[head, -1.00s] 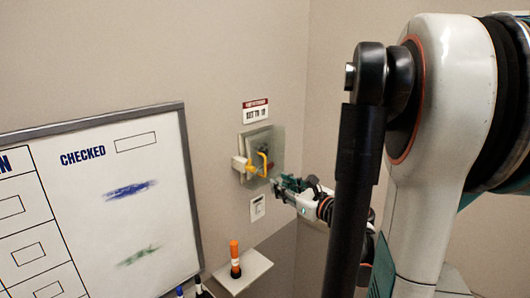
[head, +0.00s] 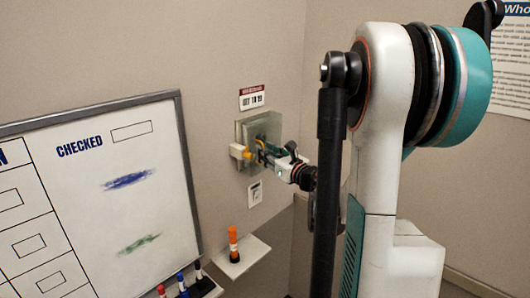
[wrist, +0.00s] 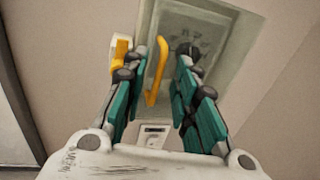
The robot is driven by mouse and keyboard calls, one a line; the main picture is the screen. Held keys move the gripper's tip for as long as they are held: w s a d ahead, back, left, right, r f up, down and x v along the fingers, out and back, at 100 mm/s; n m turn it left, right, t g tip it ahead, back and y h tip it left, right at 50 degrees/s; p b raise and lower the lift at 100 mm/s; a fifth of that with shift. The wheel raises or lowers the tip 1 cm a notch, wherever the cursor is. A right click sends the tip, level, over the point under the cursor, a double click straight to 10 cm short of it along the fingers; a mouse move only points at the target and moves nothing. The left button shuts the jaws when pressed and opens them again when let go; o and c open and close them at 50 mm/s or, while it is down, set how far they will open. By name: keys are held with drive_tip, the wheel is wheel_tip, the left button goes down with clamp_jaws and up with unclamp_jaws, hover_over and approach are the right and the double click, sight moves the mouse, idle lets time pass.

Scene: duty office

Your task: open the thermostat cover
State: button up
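The thermostat cover (wrist: 225,25) is a clear, greenish panel on the wall, and it also shows in the head view (head: 268,122). A yellow handle (wrist: 156,72) stands out from it. A yellow and white block (wrist: 120,50) sits at its left edge. My gripper (wrist: 161,50) is open, with one teal finger on each side of the handle. The handle lies between the fingers with gaps visible on both sides. In the head view my gripper (head: 260,154) is at the cover, partly hiding the handle.
A small white wall plate (head: 255,192) is below the cover, and a sign (head: 252,97) is above. A whiteboard (head: 110,200) stands at left. More markers (head: 183,285) are at the board's lower edge.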

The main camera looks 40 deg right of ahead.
drive_tip(key=shift+w, duration=0.65)
clamp_jaws()
drive_tip(key=shift+d, duration=0.1)
